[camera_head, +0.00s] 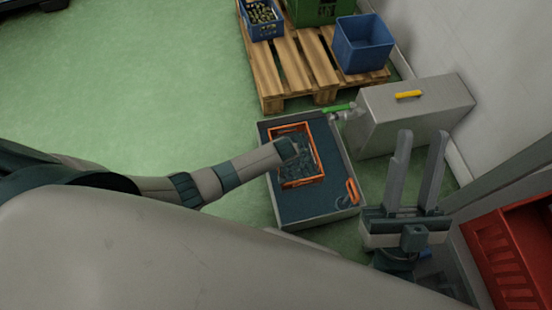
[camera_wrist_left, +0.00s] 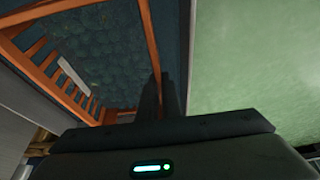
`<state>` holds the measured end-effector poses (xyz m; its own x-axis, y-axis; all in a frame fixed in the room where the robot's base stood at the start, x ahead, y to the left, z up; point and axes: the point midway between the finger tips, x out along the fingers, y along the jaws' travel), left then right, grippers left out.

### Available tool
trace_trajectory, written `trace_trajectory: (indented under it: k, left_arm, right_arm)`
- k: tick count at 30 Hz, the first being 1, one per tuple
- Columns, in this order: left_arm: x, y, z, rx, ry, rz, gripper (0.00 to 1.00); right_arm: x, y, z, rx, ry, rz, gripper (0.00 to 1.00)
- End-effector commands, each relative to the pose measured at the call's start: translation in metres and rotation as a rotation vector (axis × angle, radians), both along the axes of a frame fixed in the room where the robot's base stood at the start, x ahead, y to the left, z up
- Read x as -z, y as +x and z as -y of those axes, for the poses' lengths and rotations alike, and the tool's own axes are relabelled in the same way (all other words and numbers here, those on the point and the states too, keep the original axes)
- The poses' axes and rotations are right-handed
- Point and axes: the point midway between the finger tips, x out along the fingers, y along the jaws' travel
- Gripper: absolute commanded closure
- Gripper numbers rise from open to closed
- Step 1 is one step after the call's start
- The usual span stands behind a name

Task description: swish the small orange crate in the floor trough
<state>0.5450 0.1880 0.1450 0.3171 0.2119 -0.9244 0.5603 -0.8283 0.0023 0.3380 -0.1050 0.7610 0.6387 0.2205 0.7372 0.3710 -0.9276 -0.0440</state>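The small orange crate (camera_head: 303,184) sits in the grey floor trough (camera_head: 283,224), which holds dark blue water. Its inside looks dark and bumpy; I cannot tell what the contents are. My left arm reaches over the trough from the left, and its gripper (camera_head: 292,150) is at the crate, its fingertips hidden in the head view. In the left wrist view, the crate's orange rim (camera_wrist_left: 150,38) runs down between the close-set dark fingers (camera_wrist_left: 161,95), which appear shut on it. My right gripper (camera_head: 416,170) is open and empty, right of the trough.
A grey box with a yellow handle (camera_head: 408,95) stands by the wall. A green-handled tap (camera_head: 338,108) is at the trough's far edge. A small orange item (camera_head: 352,191) lies at its near right corner. A pallet (camera_head: 290,75) holds blue and green crates. A red crate (camera_head: 490,250) is at right.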

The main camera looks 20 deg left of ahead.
Motion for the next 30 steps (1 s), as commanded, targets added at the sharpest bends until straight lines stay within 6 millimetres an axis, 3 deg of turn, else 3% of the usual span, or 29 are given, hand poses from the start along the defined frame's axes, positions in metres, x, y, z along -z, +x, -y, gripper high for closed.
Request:
trace_trajectory:
  k: [6,17,30]
  left_arm:
    - [-0.001,0.011,-0.006,0.001,-0.001,0.003,1.00]
    - [-0.001,0.012,-0.006,0.001,-0.001,0.003,1.00]
    - [-0.003,-0.006,0.005,0.001,-0.002,0.001,1.00]
  right_arm:
    - [0.003,0.000,0.000,0.001,0.000,-0.002,0.69]
    - [0.004,-0.001,0.001,0.001,-0.004,-0.004,0.69]
    - [-0.010,0.000,0.000,0.001,-0.002,-0.003,0.69]
